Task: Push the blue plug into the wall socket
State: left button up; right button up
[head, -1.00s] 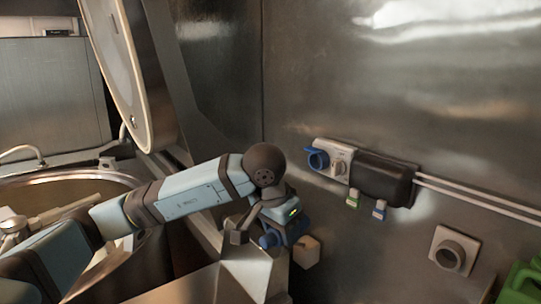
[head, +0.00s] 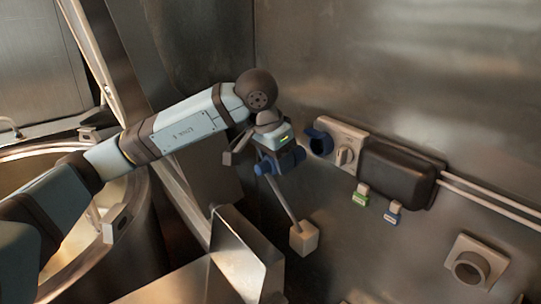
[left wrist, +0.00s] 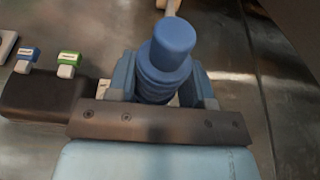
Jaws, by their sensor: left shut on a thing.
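The blue plug (head: 264,168) is held between the fingers of my left gripper (head: 280,160) in the head view. In the left wrist view the plug (left wrist: 170,55) fills the space between both fingers of the left gripper (left wrist: 165,85). The wall socket (head: 319,143) has a blue round opening with a raised lid, on a pale housing with a grey knob. The gripper and plug are just left of the socket and slightly lower in the picture, apart from it. The plug's far end is partly hidden by the gripper. My right gripper is not in view.
A grey cable runs from near the plug to a beige block (head: 303,239). Beside the socket are a dark box (head: 398,172) and green (head: 360,195) and blue (head: 393,212) tags. A metal panel (head: 245,255) stands below the gripper; the kettle (head: 140,225) is at left.

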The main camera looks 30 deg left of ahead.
aim_at(302, 148)
pick_arm(q)
jog(key=w, duration=0.1)
jog(key=w+d+p, duration=0.1)
jog(key=w, duration=0.1)
jog(key=shift+d+r, duration=0.15)
jog(key=shift+w+f, duration=0.2)
jog(key=shift+w, duration=0.1)
jog(key=shift+b, duration=0.3)
jog(key=shift+w+r, duration=0.1)
jog(key=shift+w, duration=0.05)
jog(key=shift+b, duration=0.3)
jog(key=shift+w+d, duration=0.1)
jog(key=shift+w, duration=0.05)
jog(key=shift+w+d, duration=0.2)
jog(key=shift+w, duration=0.4)
jog(key=shift+w+d+b, duration=0.3)
jog(key=shift+w+b, duration=0.05)
jog(key=shift+w, duration=0.5)
